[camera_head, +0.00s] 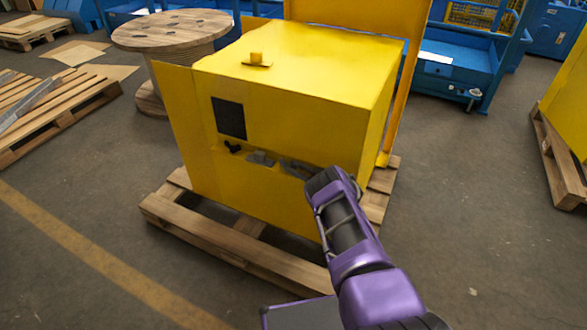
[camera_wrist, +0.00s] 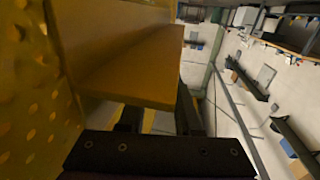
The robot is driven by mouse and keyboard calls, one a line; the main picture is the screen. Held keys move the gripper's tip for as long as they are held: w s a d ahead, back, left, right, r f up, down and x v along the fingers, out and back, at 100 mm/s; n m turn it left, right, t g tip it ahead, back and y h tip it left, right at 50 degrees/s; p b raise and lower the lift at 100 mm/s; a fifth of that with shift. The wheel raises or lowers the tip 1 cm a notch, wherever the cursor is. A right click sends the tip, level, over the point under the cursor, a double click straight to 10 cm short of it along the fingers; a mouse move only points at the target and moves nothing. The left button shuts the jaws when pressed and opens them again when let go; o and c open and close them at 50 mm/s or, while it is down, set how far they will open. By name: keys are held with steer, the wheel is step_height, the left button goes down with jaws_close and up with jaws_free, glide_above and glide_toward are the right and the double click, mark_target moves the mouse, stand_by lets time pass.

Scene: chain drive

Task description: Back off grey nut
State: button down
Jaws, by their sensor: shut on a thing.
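A yellow machine housing (camera_head: 280,130) has a slot in its front face. A small grey part (camera_head: 260,158) shows in the slot, and more grey metal (camera_head: 296,168) shows beside the end of my arm. I cannot make out the grey nut's shape in either view. In the wrist view my gripper (camera_wrist: 158,116) has its two dark fingers reaching up under a yellow ledge (camera_wrist: 120,55). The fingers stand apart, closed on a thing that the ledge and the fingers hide. In the head view my wrist hides the fingertips at the right end of the slot.
A dark square panel (camera_head: 229,118) and a small black knob (camera_head: 232,147) sit on the front face, left of the slot. The housing stands on a wooden pallet (camera_head: 235,262). A cable drum (camera_head: 168,32) stands behind left.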

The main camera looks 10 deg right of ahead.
steer(key=shift+g+y, duration=0.3)
steer(key=shift+y, duration=0.1)
steer(key=c, duration=0.8)
jaws_free()
steer(key=shift+h, duration=0.4)
